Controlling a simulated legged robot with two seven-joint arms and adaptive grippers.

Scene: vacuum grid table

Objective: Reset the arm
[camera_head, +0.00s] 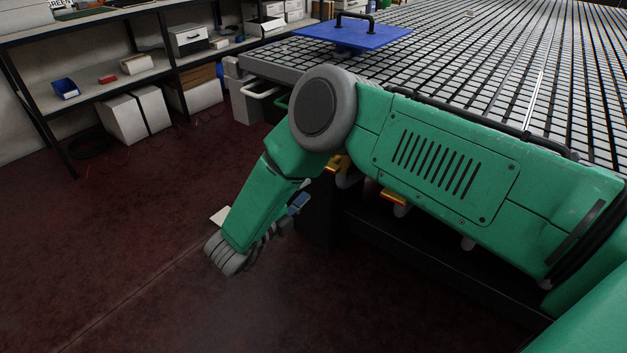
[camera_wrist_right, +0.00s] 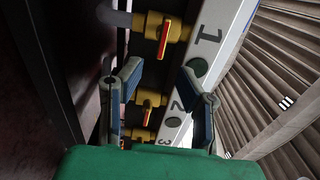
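My right arm, green with grey joints, comes in from the right in the head view and bends downward in front of the vacuum grid table (camera_head: 465,55). Its gripper is mostly hidden behind the forearm there; only a small bluish part (camera_head: 298,203) shows. In the right wrist view my right gripper (camera_wrist_right: 164,100) is open, its two blue-grey fingers well apart with nothing held. Beyond the fingers are brass valves with red-orange handles (camera_wrist_right: 167,35), beside a pale strip (camera_wrist_right: 222,60) marked 1, 2 and 3. My left gripper is not in view.
A blue plate (camera_head: 345,38) with a black handle lies on the table's far left corner. Shelving (camera_head: 100,90) with boxes and a blue bin (camera_head: 65,88) stands at the left. The dark red floor (camera_head: 110,240) left of my arm is clear.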

